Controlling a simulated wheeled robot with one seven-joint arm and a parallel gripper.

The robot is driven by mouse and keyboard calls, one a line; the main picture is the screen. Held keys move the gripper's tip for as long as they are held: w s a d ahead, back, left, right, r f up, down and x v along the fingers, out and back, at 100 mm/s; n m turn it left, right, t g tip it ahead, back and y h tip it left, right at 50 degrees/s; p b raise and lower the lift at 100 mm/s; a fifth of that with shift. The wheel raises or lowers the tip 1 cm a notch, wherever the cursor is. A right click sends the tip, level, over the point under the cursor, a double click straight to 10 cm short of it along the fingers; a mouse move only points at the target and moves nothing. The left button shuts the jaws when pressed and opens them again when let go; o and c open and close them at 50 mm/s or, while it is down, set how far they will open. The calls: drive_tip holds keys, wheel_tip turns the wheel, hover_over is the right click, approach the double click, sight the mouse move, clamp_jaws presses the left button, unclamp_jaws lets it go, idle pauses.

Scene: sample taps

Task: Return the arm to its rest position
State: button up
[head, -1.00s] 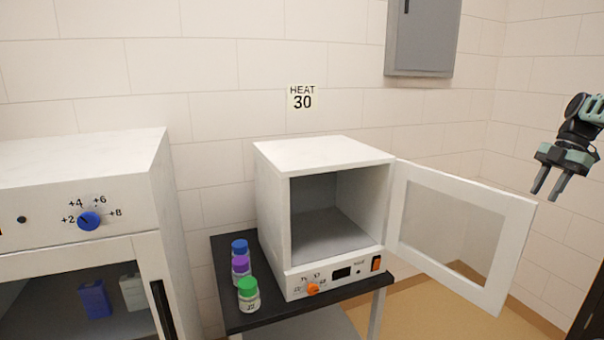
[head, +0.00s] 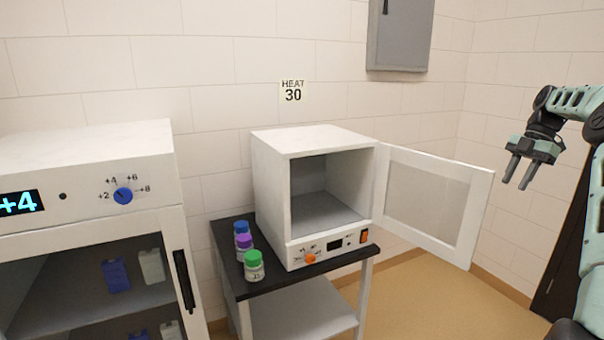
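My gripper (head: 518,172) hangs at the right of the head view, pointing down and slightly left. Its two dark fingers are apart with nothing between them. It appears to the right of the open oven door (head: 434,203), with a small gap between them in the picture. My arm reaches in from the right edge, bent at a teal and black joint. The small white oven (head: 268,190) stands open and its chamber looks empty.
Bottles with blue, purple and green (head: 254,265) caps stand left of the oven on a black-topped table (head: 229,230). A white cabinet (head: 80,170) with a +4 display stands at left. A grey wall box (head: 400,36) hangs above. Floor right of the table is clear.

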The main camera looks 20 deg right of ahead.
drive_tip(key=w+a+g+h, duration=0.1)
drive_tip(key=w+a, duration=0.5)
drive_tip(key=a, duration=0.5)
drive_tip(key=w+a, duration=0.7)
drive_tip(key=a, duration=0.5)
drive_tip(key=s+a+f+m+h+b, duration=0.1)
drive_tip(key=a+f+m+h+b, duration=0.1)
drive_tip(key=a, duration=2.2)
drive_tip(key=s+a+f+m, duration=0.2)
drive_tip(key=s+a, duration=0.5)
drive_tip(key=a, duration=0.2)
drive_tip(key=s+a+f+m, duration=0.1)
drive_tip(key=s+a+f, duration=0.1)
drive_tip(key=s+a, duration=0.65)
drive_tip(key=s+a+f+m, duration=0.1)
drive_tip(key=s+f+m, duration=0.1)
drive_tip(key=s, duration=0.5)
drive_tip(key=s+a+f+m+h+b, duration=0.1)
drive_tip(key=s+f+m, duration=0.1)
drive_tip(key=s, duration=0.6)
drive_tip(key=shift+s+a+f+t, duration=0.2)
drive_tip(key=shift+a+f+t, duration=0.1)
drive_tip(key=shift+a+f, duration=0.1)
